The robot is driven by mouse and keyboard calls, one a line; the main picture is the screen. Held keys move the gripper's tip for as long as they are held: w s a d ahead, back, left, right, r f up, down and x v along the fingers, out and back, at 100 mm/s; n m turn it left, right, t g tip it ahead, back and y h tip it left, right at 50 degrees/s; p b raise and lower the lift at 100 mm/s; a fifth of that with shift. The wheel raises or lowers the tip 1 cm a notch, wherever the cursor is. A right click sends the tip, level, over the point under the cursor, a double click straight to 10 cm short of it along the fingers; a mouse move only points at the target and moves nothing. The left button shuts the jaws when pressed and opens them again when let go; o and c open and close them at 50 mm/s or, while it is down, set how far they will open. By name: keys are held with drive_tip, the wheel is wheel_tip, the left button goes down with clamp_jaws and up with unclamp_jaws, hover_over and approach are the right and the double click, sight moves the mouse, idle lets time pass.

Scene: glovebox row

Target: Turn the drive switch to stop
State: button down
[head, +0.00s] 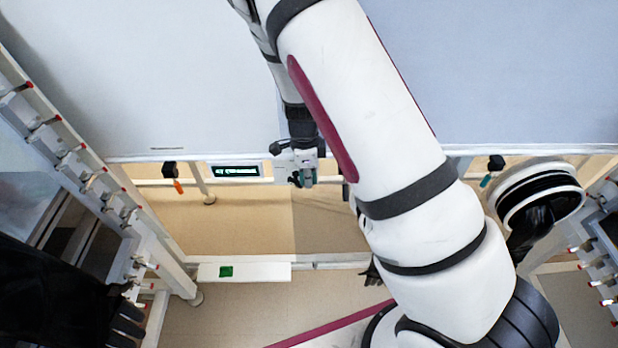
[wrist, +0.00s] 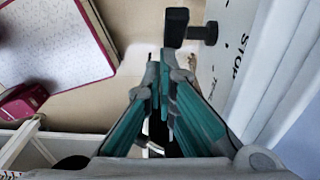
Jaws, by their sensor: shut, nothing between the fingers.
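The drive switch (wrist: 176,27) shows in the wrist view as a black block-like handle on a short dark stem, which joins a white panel (wrist: 236,95) on the right. The panel bears the printed word STOP, seen sideways; any other marking cannot be read. My gripper (wrist: 163,60) has teal fingers that meet at the tips, shut and empty. The tips appear just below the handle in the picture; I cannot tell whether they touch it. In the head view my gripper (head: 306,180) points down by the front rail, and my arm hides much of that area.
A lit display (head: 236,171) sits left of my gripper. An orange-tipped hanging item (head: 175,178) and a teal-tipped one (head: 490,172) hang from the rail. A round black-and-white port (head: 540,195) is at right. A white ledge with a green patch (head: 226,272) lies lower left.

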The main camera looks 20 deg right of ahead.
drive_tip(key=shift+w+f+t+y+b, duration=0.1)
drive_tip(key=shift+f+t+y+b, duration=0.2)
drive_tip(key=shift+f+y+b, duration=0.6)
drive_tip(key=shift+r+y+b, duration=0.25)
drive_tip(key=shift+y+b, duration=0.05)
drive_tip(key=shift+b, duration=0.1)
drive_tip(key=shift+f, duration=0.1)
